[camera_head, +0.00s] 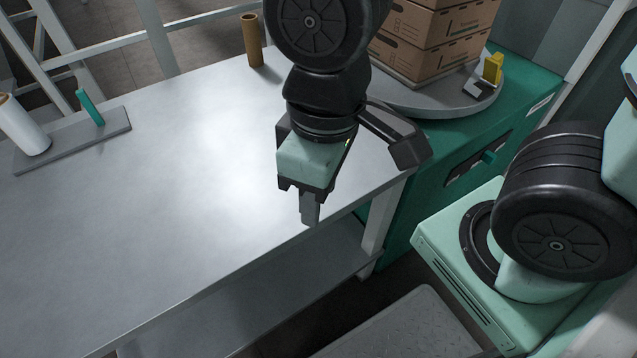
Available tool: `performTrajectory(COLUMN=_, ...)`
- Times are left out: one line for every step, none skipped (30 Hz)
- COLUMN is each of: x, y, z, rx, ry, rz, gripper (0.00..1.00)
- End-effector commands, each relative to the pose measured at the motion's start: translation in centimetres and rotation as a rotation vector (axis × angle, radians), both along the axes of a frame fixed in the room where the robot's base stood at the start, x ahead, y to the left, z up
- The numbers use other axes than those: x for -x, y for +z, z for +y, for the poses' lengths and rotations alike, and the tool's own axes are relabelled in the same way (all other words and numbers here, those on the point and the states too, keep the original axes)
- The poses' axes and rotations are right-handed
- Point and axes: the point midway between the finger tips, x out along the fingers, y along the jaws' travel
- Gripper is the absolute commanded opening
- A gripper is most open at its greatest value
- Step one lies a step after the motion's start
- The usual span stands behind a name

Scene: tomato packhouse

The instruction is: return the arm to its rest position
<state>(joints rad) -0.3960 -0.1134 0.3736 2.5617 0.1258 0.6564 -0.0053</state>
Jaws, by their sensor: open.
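My gripper (311,215) hangs pointing down at the front right corner of the grey metal table (150,210). It is empty, and its fingers overlap each other from this side, so the gap between them is hidden. My black and mint-green arm comes down from the top of the picture above the table's right end. My shoulder joint and base show at the right.
Stacked cardboard boxes (432,45) stand on a round grey turntable (420,103) over a green cabinet (405,215), close behind my wrist. A brown tube (252,40) stands at the table's back edge. The table's middle is clear.

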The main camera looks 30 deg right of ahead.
Motion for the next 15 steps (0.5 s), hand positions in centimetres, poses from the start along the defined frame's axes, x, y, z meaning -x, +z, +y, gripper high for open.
performTrajectory(x=0.0, y=0.0, z=0.0, rx=-0.001, ry=-0.001, rz=-0.001, gripper=0.41)
performTrajectory(x=0.0, y=0.0, z=0.0, rx=-0.001, ry=-0.002, rz=0.000, gripper=0.41)
performTrajectory(x=0.0, y=0.3, z=0.0, rx=-0.001, ry=-0.002, rz=0.000, gripper=0.41)
performTrajectory(x=0.0, y=0.5, z=0.0, rx=-0.001, ry=-0.002, rz=0.000, gripper=0.41)
performTrajectory(x=0.0, y=0.8, z=0.1, rx=-0.002, ry=-0.003, rz=-0.001, gripper=0.41)
performTrajectory(x=0.0, y=1.3, z=0.1, rx=-0.002, ry=-0.003, rz=-0.001, gripper=0.41)
performTrajectory(x=-0.1, y=1.7, z=0.1, rx=-0.002, ry=-0.003, rz=-0.001, gripper=0.41)
performTrajectory(x=-0.1, y=2.3, z=0.1, rx=-0.002, ry=-0.004, rz=-0.001, gripper=0.41)
performTrajectory(x=-0.1, y=3.2, z=0.1, rx=-0.002, ry=-0.004, rz=-0.001, gripper=0.41)
performTrajectory(x=-0.1, y=3.9, z=0.1, rx=-0.002, ry=-0.004, rz=-0.001, gripper=0.41)
performTrajectory(x=-0.1, y=4.7, z=0.1, rx=-0.002, ry=-0.004, rz=-0.001, gripper=0.41)
performTrajectory(x=-0.1, y=5.9, z=0.1, rx=-0.003, ry=-0.005, rz=-0.001, gripper=0.41)
performTrajectory(x=-0.1, y=6.8, z=0.1, rx=-0.003, ry=-0.005, rz=-0.001, gripper=0.41)
performTrajectory(x=-0.1, y=7.7, z=0.1, rx=-0.003, ry=-0.005, rz=-0.001, gripper=0.41)
performTrajectory(x=-0.1, y=9.0, z=0.1, rx=-0.003, ry=-0.005, rz=-0.001, gripper=0.41)
